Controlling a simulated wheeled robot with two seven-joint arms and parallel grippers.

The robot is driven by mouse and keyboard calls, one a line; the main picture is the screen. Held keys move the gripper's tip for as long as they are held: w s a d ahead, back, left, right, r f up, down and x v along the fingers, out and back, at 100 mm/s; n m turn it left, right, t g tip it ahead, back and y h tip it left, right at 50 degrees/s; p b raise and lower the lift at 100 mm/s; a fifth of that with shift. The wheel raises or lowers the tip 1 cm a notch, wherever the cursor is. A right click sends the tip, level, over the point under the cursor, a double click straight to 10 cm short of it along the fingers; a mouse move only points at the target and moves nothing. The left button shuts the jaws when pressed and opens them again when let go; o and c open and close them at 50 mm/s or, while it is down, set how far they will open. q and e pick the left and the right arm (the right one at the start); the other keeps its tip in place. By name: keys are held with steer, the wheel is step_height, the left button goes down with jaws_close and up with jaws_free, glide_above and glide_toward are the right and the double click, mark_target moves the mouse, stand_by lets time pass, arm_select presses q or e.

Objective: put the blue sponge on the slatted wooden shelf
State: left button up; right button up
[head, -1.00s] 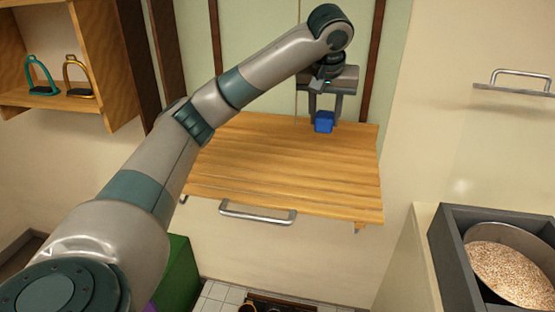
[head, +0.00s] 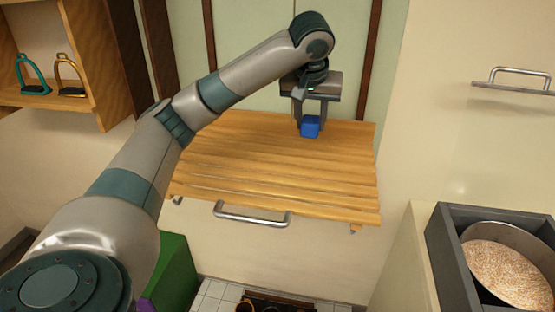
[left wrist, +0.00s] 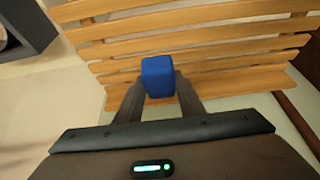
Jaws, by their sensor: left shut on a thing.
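The blue sponge (head: 310,127) is a small blue block between the fingers of my left gripper (head: 309,122). The gripper is shut on it and points down over the back right part of the slatted wooden shelf (head: 270,165). In the left wrist view the sponge (left wrist: 158,77) sits between the fingertips (left wrist: 158,88), with the shelf slats (left wrist: 225,38) beyond it. I cannot tell whether the sponge touches the slats. My right gripper is in neither view.
A metal bar handle (head: 252,215) runs along the shelf's front. A wooden cabinet with teal (head: 33,75) and brass (head: 69,77) stirrups hangs at left. A grey box (head: 445,240) with a grain-filled bowl stands at right. Most of the shelf is bare.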

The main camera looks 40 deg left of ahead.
arm_select(q)
steer(key=s+a+f, duration=0.1)
steer(key=s, duration=0.1)
steer(key=s+a+f+p, duration=0.1)
steer(key=s+f, duration=0.1)
steer(key=s, duration=0.1)
steer(key=s+a+f+p, duration=0.1)
steer(key=s+f, duration=0.1)
steer(key=s, duration=0.1)
steer(key=shift+s+a, duration=0.1)
steer(key=shift+f, duration=0.1)
steer(key=shift+f+p, duration=0.3)
steer(key=shift+f, duration=0.1)
step_height(320, 180, down, 2)
steer(key=shift+f+p, duration=0.1)
steer(key=shift+p, duration=0.3)
steer(key=shift+f, duration=0.45)
steer(key=shift+f, duration=0.1)
steer(key=o, duration=0.8)
steer(key=shift+o, duration=0.6)
